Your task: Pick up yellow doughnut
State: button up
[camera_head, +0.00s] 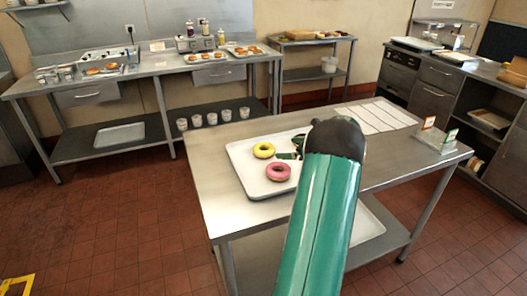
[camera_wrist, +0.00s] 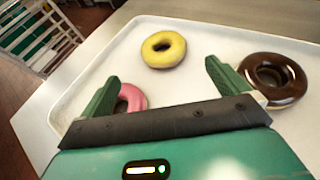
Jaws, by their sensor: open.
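The yellow doughnut (camera_head: 263,150) lies on a white tray (camera_head: 246,160) on the steel table. In the wrist view the yellow doughnut (camera_wrist: 163,49) lies ahead of my gripper (camera_wrist: 160,82), a little beyond the fingertips and roughly between their lines. My gripper is open, its green fingers spread with nothing held. A pink doughnut (camera_head: 278,172) is nearer on the tray; in the wrist view this pink doughnut (camera_wrist: 131,98) is partly hidden by the left finger. A chocolate doughnut (camera_wrist: 273,79) is beside the right finger. In the head view my arm hides part of the tray.
The steel table (camera_head: 222,206) has a striped white sheet (camera_head: 378,117) at its far right and a stand with small cards (camera_head: 434,136) at the right edge. A back counter (camera_head: 150,70) holds trays of food. The tray's raised rim surrounds the doughnuts.

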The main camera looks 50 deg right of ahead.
send_near(261, 149)
jog(key=w, duration=0.1)
jog(key=w+a, duration=0.1)
jog(key=shift+w+f, duration=0.2)
jog(key=shift+w, duration=0.1)
jog(key=x, duration=0.5)
jog(key=shift+s+d+f, duration=0.1)
jog(key=shift+d+f, duration=0.1)
jog(key=c, duration=0.9)
